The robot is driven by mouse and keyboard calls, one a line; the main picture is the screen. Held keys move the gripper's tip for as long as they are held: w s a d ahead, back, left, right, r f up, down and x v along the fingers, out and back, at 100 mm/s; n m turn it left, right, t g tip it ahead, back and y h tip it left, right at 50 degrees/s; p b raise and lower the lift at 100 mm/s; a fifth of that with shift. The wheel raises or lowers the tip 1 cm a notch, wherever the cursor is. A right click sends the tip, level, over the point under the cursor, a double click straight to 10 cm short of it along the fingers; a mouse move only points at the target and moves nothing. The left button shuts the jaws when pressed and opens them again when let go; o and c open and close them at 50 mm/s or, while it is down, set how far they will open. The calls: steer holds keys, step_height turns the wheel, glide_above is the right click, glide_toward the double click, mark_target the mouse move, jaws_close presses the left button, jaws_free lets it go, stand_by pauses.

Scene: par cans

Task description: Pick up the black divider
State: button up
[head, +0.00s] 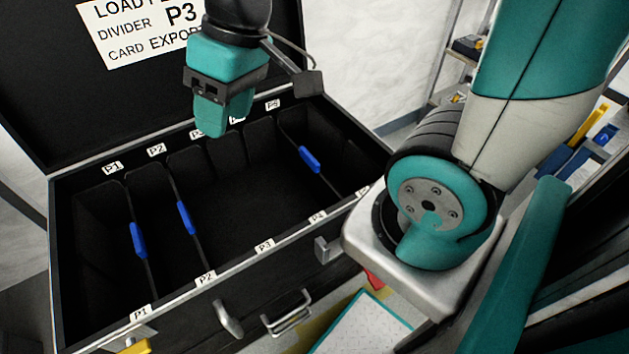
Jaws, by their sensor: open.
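Three thin black dividers stand upright across the open black case (180,285), each with a blue grip on its top edge. The left divider (150,275) is at the P1 labels. The middle divider (175,190) is at the P2 labels. The right divider (325,182) runs from near the back P5 label, toward the right end. My gripper (223,122) hangs over the back edge of the case, between the middle and right dividers and apart from both. It is open, with nothing seen between its teal fingers.
The raised lid carries a white sign (140,30) reading DIVIDER P3, partly hidden. The case's middle, around P3, is empty. My arm fills the right side. Shelving (465,48) stands behind at right, and a pale board (362,325) lies below the case front.

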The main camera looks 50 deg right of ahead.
steer(key=w+d+f+m+t+h+b, duration=0.1)
steer(key=w+d+f+m+b, duration=0.1)
steer(key=w+d+f+b, duration=0.4)
steer(key=w+d+f+m+h+b, duration=0.1)
steer(key=w+d+f+m+b, duration=0.15)
steer(key=d+f, duration=0.7)
steer(key=m+h+b, duration=0.2)
steer(key=m+b, duration=0.1)
steer(key=b, duration=0.2)
glide_toward(309, 160)
steer(key=b+x, duration=0.1)
steer(key=x, duration=0.1)
steer(key=b+x, duration=0.1)
steer(key=x, duration=0.1)
steer(key=b+x, duration=0.1)
steer(key=x, duration=0.1)
steer(key=shift+w+d, duration=0.2)
steer(key=shift+d, duration=0.2)
steer(key=shift+t, duration=0.4)
steer(key=shift+d+b+x, duration=0.2)
steer(key=shift+b+x, duration=0.5)
steer(key=shift+x, duration=2.25)
steer(key=shift+f, duration=0.2)
jaws_close()
